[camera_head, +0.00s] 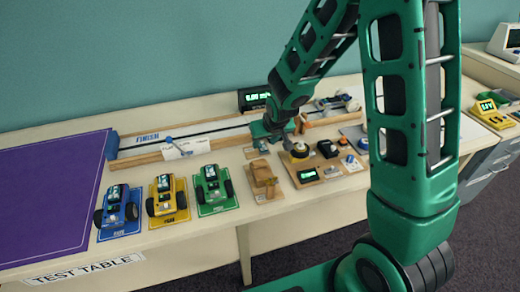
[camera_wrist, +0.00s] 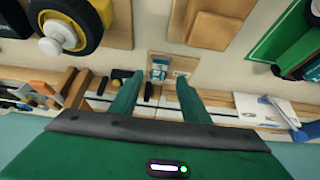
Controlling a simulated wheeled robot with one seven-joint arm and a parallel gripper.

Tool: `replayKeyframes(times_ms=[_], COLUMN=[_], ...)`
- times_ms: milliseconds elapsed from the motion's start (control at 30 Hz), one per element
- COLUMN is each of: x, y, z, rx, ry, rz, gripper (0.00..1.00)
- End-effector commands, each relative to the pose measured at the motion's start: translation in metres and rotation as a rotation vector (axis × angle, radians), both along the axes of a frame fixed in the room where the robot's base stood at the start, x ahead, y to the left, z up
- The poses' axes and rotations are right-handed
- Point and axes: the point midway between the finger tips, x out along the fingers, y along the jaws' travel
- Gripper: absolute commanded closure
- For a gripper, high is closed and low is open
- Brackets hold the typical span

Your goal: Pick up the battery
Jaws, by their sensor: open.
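The fingers do not visibly touch the block, and the height gap is hard to judge. In the head view my gripper (camera_head: 268,132) hangs over the table beside the track. There the arm and gripper hide most of that spot, so I cannot make out the block clearly.
A yellow-and-black wheel (camera_wrist: 70,28) on a board and a tan wooden block (camera_wrist: 208,22) lie close by. The track (camera_head: 190,146) runs behind. Blue (camera_head: 117,210), yellow (camera_head: 167,199) and green (camera_head: 212,188) cars stand left. A purple mat (camera_head: 50,195) is free.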

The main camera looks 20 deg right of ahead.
Motion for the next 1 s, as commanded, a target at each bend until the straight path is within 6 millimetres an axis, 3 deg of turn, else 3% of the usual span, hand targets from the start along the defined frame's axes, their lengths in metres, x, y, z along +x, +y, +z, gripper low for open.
replayKeyframes(times_ms=[300, 600, 800, 1000], x=[0.018, 0.020, 0.020, 0.020], y=[-0.002, -0.002, -0.002, -0.002], z=[-0.031, -0.033, -0.033, -0.033], rx=[0.000, -0.001, -0.001, -0.001], ry=[0.002, 0.001, 0.001, 0.001], rz=[-0.001, 0.000, 0.000, 0.000], gripper=[0.57, 0.57, 1.00, 1.00])
